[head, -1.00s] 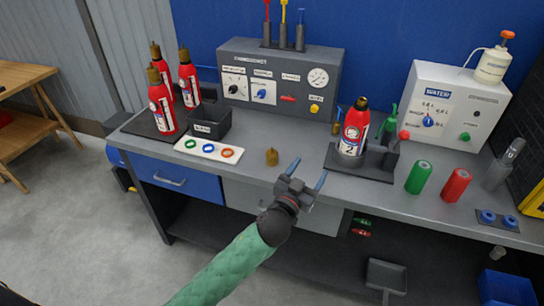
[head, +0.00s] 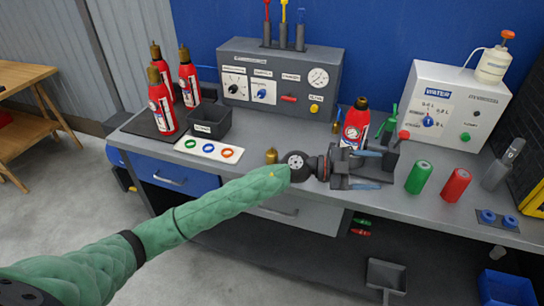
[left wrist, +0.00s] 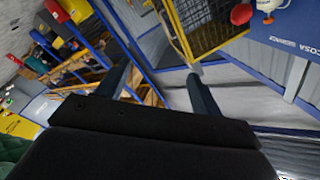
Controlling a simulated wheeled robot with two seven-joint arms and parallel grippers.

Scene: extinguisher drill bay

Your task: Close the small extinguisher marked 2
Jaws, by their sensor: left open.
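The small red extinguisher (head: 355,122) stands upright in a dark stand at the right of the bench. Its lower part and its number 2 label are hidden behind my left gripper (head: 374,169). Its top ends in a short brass-coloured neck, shorter than the brass tops at the left. A small brass piece (head: 271,156) stands alone on the bench, left of my gripper. My left gripper is open and points right, in front of the stand. In the left wrist view its fingers (left wrist: 162,84) are apart with nothing between them. My right gripper is not in view.
Several red extinguishers (head: 162,108) stand at the left, by a black bin (head: 211,122) and a white tray of coloured rings (head: 208,150). A green cylinder (head: 418,177) and a red cylinder (head: 456,185) stand right of my gripper. A grey control panel (head: 277,85) stands behind.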

